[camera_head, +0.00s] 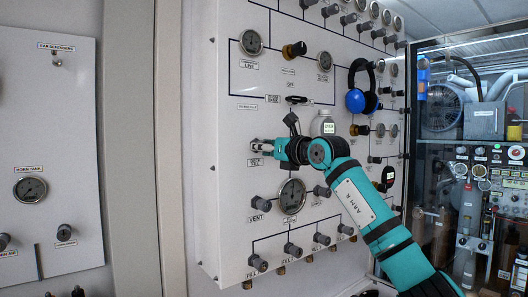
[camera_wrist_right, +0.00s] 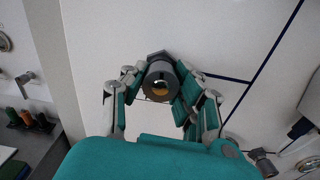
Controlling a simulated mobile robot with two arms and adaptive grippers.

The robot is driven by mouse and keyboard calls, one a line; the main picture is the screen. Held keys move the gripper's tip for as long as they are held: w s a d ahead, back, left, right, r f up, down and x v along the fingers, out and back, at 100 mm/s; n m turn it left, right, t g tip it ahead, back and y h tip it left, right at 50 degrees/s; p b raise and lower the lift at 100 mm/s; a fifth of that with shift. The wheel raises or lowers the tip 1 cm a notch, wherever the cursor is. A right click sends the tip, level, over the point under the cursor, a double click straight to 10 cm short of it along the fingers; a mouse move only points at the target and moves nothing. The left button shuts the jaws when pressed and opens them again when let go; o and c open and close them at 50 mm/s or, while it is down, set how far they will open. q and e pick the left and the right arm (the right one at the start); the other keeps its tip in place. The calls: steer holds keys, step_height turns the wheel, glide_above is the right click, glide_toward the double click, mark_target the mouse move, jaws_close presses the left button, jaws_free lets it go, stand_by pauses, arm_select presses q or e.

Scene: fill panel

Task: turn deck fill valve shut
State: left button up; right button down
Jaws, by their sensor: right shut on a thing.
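My right gripper (camera_head: 262,146) reaches the white panel (camera_head: 225,190) from the right in the head view, with its fingers at the panel's left part. In the right wrist view its fingers (camera_wrist_right: 160,97) are closed around the sides of a dark grey valve knob (camera_wrist_right: 161,76) with a brass centre. This is the deck fill valve, and a small label (camera_head: 254,161) sits just below the fingers. In the head view the gripper mostly hides the knob. The wrist view does not show clearly how far the knob is turned. My left gripper is in neither view.
A vent knob (camera_head: 260,203) and a large gauge (camera_head: 292,196) sit below the gripper. Blue ear defenders (camera_head: 356,100) hang at the upper right. A white bottle (camera_head: 322,124) is behind my wrist. A glass-fronted cabinet (camera_head: 470,150) stands at the right.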

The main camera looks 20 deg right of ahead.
steer(key=shift+f+m, duration=0.3)
steer(key=shift+m, duration=0.3)
steer(key=shift+a, duration=0.1)
steer(key=c, duration=1)
jaws_free()
steer(key=shift+r, duration=0.1)
steer(key=shift+o, duration=0.2)
steer(key=shift+r, duration=0.1)
steer(key=shift+s, duration=0.2)
steer(key=v, duration=1.1)
steer(key=shift+s+d, duration=0.2)
steer(key=shift+s, duration=0.15)
